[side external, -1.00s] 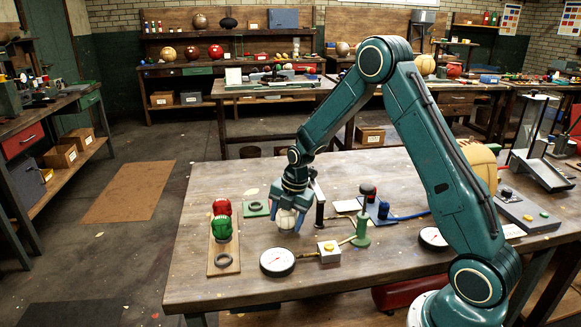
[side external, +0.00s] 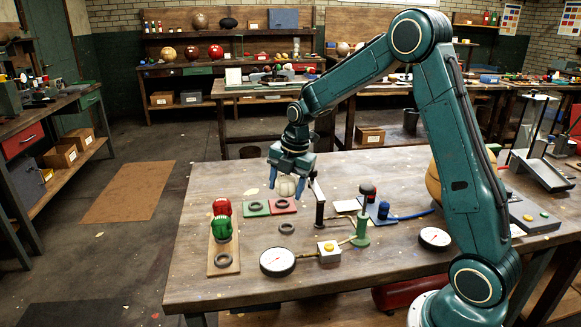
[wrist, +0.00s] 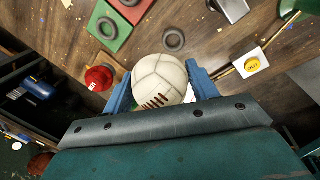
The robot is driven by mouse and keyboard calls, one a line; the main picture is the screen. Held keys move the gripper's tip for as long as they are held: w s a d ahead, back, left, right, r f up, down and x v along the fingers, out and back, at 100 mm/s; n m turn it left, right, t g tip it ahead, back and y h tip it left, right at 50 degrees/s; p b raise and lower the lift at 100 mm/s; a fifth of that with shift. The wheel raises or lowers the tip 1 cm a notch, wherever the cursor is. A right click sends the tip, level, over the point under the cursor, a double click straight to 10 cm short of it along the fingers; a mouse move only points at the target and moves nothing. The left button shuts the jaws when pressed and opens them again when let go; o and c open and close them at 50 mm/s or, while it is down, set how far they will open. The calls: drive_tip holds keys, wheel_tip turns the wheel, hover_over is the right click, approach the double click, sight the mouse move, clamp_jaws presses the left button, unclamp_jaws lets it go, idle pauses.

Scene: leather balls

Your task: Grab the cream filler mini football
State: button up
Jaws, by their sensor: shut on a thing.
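The cream mini football (side external: 287,186) has pale panels and brown lacing, which shows in the wrist view (wrist: 160,80). My gripper (side external: 288,180) is shut on it, with a blue finger on either side of the ball; the fingers also show in the wrist view (wrist: 161,88). In the side view the ball is held above the workbench (side external: 340,265), clear of its top.
A red ball (side external: 221,207) and a green ball (side external: 221,228) sit on a wooden board at the left. Dark rings (side external: 286,228), a dial gauge (side external: 277,261), a yellow-button box (side external: 328,251) and a green stand (side external: 361,235) are close by.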

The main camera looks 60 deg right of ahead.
wheel_tip(320, 180, up, 10)
drive_tip(key=shift+f, duration=0.2)
drive_tip(key=shift+w, duration=0.15)
idle(0.6)
